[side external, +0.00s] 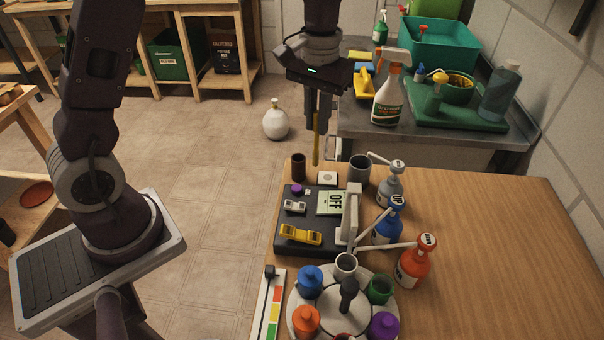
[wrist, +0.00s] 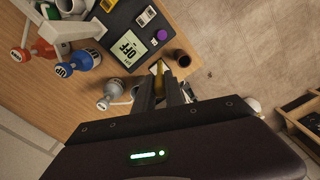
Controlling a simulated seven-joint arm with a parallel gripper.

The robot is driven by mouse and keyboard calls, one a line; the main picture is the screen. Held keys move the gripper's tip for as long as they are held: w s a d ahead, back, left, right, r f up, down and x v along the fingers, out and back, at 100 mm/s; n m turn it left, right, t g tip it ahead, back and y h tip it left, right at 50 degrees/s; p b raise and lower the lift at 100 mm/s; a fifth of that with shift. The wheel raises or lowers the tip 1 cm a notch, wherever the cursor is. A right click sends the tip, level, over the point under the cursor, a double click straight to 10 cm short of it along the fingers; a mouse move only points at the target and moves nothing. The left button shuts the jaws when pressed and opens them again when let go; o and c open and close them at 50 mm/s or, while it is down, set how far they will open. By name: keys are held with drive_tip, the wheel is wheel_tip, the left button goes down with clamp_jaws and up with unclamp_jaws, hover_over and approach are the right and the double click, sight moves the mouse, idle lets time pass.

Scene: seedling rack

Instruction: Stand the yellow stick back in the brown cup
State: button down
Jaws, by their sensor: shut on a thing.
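The yellow stick (side external: 316,150) hangs nearly upright from my gripper (side external: 317,122), its lower end above the table's far edge. My gripper is shut on the stick, with its jaws around the upper part. The brown cup (side external: 298,167) stands upright on the table, just left of the stick's lower end, and the stick is outside it. In the wrist view the brown cup (wrist: 183,58) sits beyond my fingers and slightly right. The stick (wrist: 158,69) shows there partly, between the fingers (wrist: 160,85).
A white square block (side external: 327,178) and a grey cup (side external: 359,170) stand close by. A black panel (side external: 283,245) with an OFF display lies nearer. Pump bottles in grey, blue and orange (side external: 413,265) stand to the right. The table's right part is clear.

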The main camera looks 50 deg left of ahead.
drive_tip(key=a+r+n, duration=0.2)
drive_tip(key=a+n, duration=0.3)
drive_tip(key=a, duration=0.1)
wheel_tip(320, 180, down, 10)
drive_tip(key=shift+r, duration=0.25)
drive_tip(key=shift+f, duration=0.15)
drive_tip(key=c, duration=1.4)
unclamp_jaws()
